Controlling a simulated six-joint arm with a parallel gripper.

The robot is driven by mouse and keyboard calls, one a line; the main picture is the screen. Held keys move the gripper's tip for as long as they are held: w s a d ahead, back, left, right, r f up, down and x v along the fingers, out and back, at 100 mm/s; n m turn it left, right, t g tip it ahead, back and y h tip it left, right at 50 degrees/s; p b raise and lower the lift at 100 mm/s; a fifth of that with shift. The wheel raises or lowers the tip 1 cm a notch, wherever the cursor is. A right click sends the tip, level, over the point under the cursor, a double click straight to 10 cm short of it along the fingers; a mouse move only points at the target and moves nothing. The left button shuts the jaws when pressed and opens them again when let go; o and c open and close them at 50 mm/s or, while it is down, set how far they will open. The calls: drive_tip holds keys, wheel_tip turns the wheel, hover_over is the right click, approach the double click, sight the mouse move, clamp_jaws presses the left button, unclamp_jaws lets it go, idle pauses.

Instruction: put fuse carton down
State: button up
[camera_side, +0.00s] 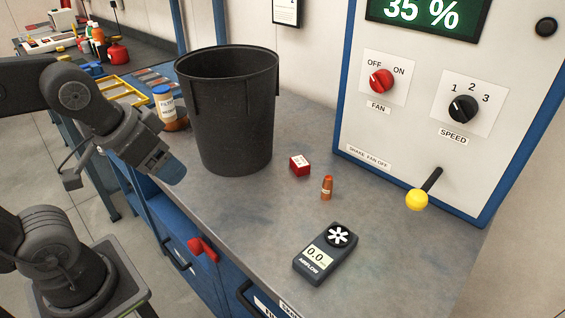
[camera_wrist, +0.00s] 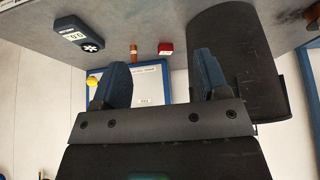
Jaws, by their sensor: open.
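The fuse carton, a small red box with a white label (camera_side: 300,165), sits on the grey bench top to the right of the black bin. It also shows in the wrist view (camera_wrist: 166,48), beyond the gap between my fingers. My gripper (camera_side: 168,170) is open and empty at the left edge of the bench, well apart from the carton. In the wrist view both blue fingers of my gripper (camera_wrist: 161,65) stand wide apart with nothing between them.
The tall black bin (camera_side: 228,115) stands between my gripper and the carton. A small orange-brown cylinder (camera_side: 326,188) stands beside the carton, with an airflow meter (camera_side: 325,254) nearer. A labelled jar (camera_side: 168,108) stands behind my wrist. The control panel's lever (camera_side: 420,195) juts out at right.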

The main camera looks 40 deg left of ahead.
drive_tip(key=shift+w, duration=0.1)
drive_tip(key=n+g+y, duration=0.4)
drive_tip(key=n, duration=1)
hover_over(302, 163)
drive_tip(key=s+d, duration=0.2)
drive_tip(key=d, duration=0.2)
wheel_tip(302, 163, down, 5)
drive_tip(key=x, duration=1.3)
drive_tip(key=shift+d+f, duration=0.1)
drive_tip(key=shift+d, duration=0.1)
drive_tip(key=shift+m, duration=0.3)
drive_tip(key=c, duration=1.1)
